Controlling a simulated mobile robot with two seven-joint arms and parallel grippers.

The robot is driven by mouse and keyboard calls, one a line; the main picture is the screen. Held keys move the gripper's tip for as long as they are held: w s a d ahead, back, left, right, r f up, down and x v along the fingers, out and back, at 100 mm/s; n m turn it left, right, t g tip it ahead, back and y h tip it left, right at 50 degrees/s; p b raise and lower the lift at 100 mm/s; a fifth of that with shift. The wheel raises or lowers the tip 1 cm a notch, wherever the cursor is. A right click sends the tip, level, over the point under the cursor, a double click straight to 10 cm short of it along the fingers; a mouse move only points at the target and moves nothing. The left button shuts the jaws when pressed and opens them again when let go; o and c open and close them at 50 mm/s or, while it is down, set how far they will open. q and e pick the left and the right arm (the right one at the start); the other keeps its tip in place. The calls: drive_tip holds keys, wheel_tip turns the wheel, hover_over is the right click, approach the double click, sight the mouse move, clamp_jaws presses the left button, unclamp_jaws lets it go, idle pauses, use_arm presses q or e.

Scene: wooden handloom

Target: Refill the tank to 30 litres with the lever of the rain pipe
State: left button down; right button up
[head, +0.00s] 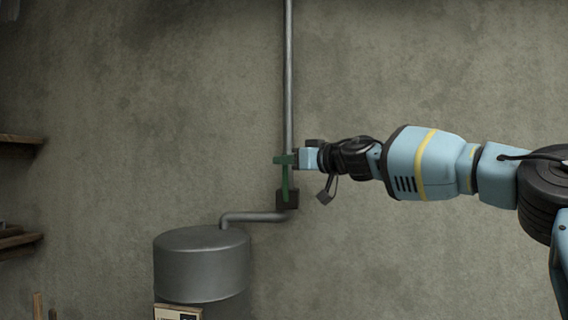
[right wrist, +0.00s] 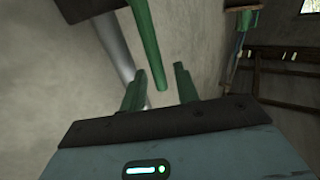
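The grey tank (head: 200,270) stands at the lower left of the head view, with a bent pipe (head: 250,217) running from its top to a dark valve block (head: 288,199). The straight rain pipe (head: 289,75) comes down the wall to it. The green lever (head: 285,182) stands upright at the block; its free end also shows in the right wrist view (right wrist: 147,45). My right gripper (head: 284,159) is at the lever's upper end. Its green fingers (right wrist: 160,70) are open, with the lever end between them and gaps visible. The tank's level is not readable. My left gripper is out of view.
A pale plate (head: 178,313) sits at the tank's front, cut off by the frame. Wooden shelves (head: 20,139) edge the left wall. The wall around the pipe is bare. A wooden rack (right wrist: 285,80) shows at the right of the right wrist view.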

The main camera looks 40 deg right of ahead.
drive_tip(key=shift+w, duration=0.65)
clamp_jaws()
